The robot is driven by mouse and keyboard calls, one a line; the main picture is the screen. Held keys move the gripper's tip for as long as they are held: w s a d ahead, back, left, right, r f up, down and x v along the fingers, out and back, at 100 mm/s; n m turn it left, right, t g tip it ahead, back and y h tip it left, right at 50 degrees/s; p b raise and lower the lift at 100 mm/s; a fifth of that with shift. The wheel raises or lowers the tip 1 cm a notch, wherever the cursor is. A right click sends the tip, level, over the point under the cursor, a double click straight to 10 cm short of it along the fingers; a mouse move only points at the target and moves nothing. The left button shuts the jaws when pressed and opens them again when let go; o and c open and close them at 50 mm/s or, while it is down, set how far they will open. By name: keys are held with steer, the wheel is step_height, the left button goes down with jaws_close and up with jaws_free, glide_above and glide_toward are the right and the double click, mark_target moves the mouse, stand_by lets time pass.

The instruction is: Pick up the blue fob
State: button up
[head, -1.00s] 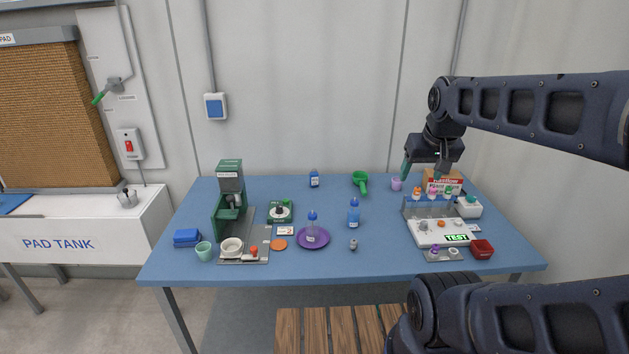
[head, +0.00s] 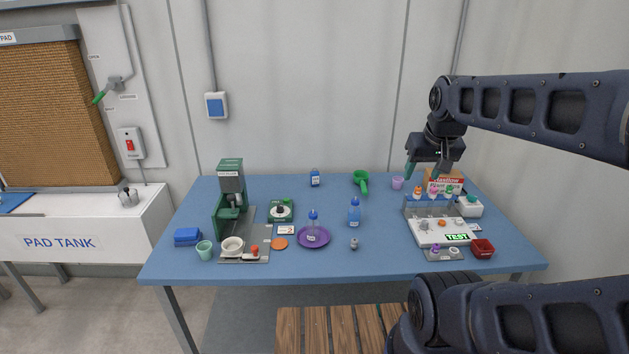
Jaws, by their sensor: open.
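I cannot make out a blue fob for certain in the head view. Small orange, pink and green-topped pieces (head: 433,192) stand in a row on the rack at the back of the white test unit (head: 427,237). A purple piece (head: 435,248) and a white ring-like piece (head: 454,250) sit on the small tray at its front. My gripper (head: 425,171) is open and empty, fingers pointing down, above the table's back right, near the rack. It partly covers the view of the carton behind it.
Blue-capped bottles (head: 354,213) stand mid-table, one on a purple saucer (head: 326,238). A blue block (head: 187,237), green cup (head: 204,250) and green machine (head: 231,190) are at left. A red bin (head: 482,249) and white box (head: 470,207) flank the test unit. The front middle is fairly clear.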

steer(key=shift+w, duration=0.1)
steer(key=w+a+r+m+g, duration=0.1)
steer(key=w+r+m, duration=0.15)
steer(key=w, duration=0.65)
steer(key=w+a+r+m, duration=0.2)
steer(key=w+r, duration=0.1)
steer(key=w, duration=0.6)
steer(key=m+g, duration=0.4)
steer(key=m, duration=0.7)
glide_above(315, 171)
step_height(315, 171, down, 30)
steer(key=shift+s+r, duration=0.15)
steer(key=shift+r, duration=0.05)
steer(key=shift+a+f, duration=0.15)
steer(key=shift+f, duration=0.35)
step_height(315, 171, down, 10)
steer(key=shift+s+f, duration=0.1)
